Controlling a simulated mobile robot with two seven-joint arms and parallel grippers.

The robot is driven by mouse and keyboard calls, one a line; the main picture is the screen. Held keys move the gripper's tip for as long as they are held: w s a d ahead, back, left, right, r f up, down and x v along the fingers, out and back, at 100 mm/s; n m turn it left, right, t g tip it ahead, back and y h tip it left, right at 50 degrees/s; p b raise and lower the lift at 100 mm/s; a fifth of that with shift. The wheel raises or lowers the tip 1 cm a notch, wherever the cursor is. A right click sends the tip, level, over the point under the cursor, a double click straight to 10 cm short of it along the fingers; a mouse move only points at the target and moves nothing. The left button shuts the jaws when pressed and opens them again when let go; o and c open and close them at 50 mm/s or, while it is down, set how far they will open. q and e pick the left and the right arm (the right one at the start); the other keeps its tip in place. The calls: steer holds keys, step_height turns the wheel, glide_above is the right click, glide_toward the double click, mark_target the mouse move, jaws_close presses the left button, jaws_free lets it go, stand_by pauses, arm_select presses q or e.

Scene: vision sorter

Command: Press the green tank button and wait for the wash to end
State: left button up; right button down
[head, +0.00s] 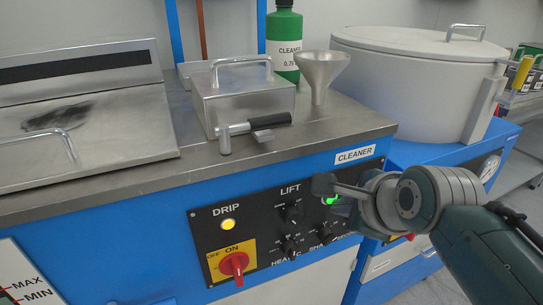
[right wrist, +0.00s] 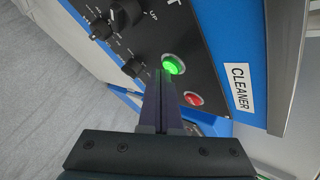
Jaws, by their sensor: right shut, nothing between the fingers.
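The green button (head: 331,199) is lit on the black control panel (head: 205,247) of the blue cleaner machine. It also glows in the right wrist view (right wrist: 173,65), in a pale ring. My right gripper (head: 324,185) is in front of the panel at the green button, with its fingers shut and empty. In the right wrist view its fingertips (right wrist: 164,76) overlap the lower left edge of the button. I cannot tell whether they touch it. My left gripper is not in view.
A red button (right wrist: 193,100) sits beside the green one. The panel also has a lit yellow DRIP lamp (head: 228,225), a red rotary switch (head: 234,265) and several black knobs (head: 293,213). A lidded steel box (head: 240,100), funnel (head: 320,70) and green bottle (head: 284,38) stand on top.

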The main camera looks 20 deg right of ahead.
steer(key=shift+s, duration=0.45)
steer(key=s+p, duration=0.4)
steer(key=s, duration=0.1)
steer(key=shift+d, duration=0.2)
stand_by(0.5)
steer(key=shift+r, duration=0.1)
